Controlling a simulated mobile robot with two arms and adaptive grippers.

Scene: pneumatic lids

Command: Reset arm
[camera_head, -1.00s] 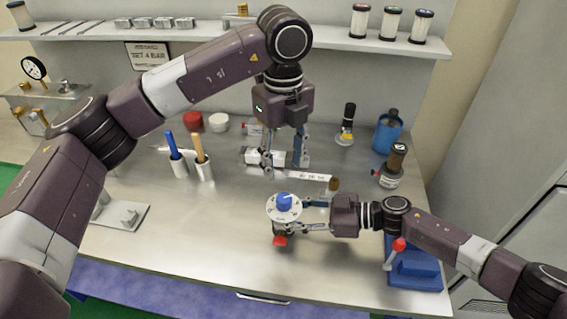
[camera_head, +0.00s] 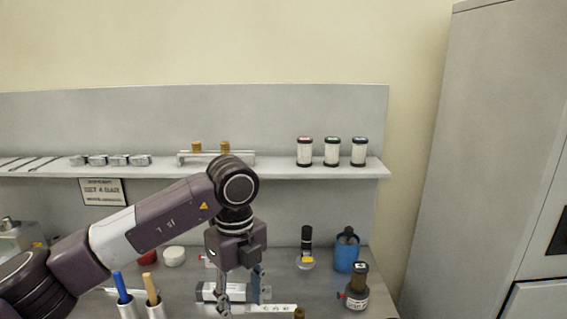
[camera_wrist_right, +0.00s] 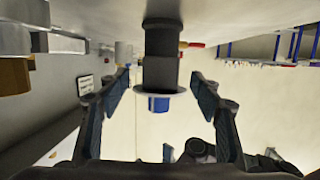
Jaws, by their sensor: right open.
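My left gripper (camera_head: 241,291) points down over the worktop in the head view. Its fingers look spread apart, beside a silver cylinder with a white label (camera_head: 209,292); I cannot tell if they touch it. The right arm is outside the head view.
A shelf (camera_head: 280,166) runs along the back wall, with three filter cartridges (camera_head: 331,152) on it. Pen holders (camera_head: 155,308) stand at the front left.

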